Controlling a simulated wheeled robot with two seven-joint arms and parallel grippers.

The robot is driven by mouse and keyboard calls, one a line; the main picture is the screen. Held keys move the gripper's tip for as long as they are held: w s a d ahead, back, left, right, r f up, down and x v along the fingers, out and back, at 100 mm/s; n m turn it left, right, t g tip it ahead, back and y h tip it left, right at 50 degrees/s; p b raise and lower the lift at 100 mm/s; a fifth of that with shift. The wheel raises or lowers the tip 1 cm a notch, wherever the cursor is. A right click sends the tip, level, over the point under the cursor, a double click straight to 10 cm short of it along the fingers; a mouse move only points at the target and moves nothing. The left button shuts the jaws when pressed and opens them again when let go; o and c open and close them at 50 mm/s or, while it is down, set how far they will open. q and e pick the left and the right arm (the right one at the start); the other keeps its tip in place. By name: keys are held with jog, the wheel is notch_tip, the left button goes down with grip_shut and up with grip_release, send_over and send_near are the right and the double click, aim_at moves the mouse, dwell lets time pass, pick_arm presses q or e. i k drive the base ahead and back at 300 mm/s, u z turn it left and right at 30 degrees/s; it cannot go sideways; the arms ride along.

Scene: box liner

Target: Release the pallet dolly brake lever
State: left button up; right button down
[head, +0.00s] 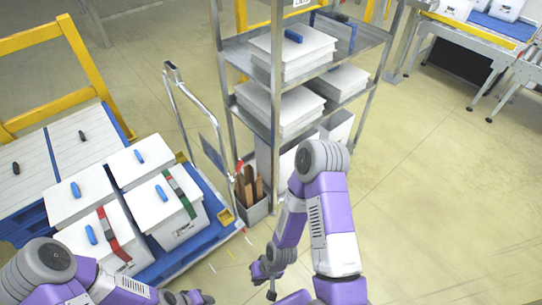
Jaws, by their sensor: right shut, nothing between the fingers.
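The pallet dolly (226,214) stands at the left, with a yellow corner, a blue deck and an upright silver handle frame (178,88). White lidded boxes (140,160) with blue grips stand on it. A small red part (240,166) shows beside the handle frame's panel; I cannot tell whether it is the brake lever. My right gripper (271,293) is shut and empty, low in front of the dolly's right corner and apart from it. My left gripper (203,298) is at the bottom edge, partly cut off, and its jaw state is unclear.
A grey metal shelf rack (228,108) with stacked white boxes stands right behind the dolly. A grey bin (256,212) with brown boards sits at its foot. A yellow rail (85,60) is at the left. Conveyors (470,40) are at the far right. The right floor is clear.

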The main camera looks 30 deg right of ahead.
aim_at(232, 181)
jog(key=z, duration=0.15)
jog(key=i, duration=1.2)
jog(key=u, duration=0.45)
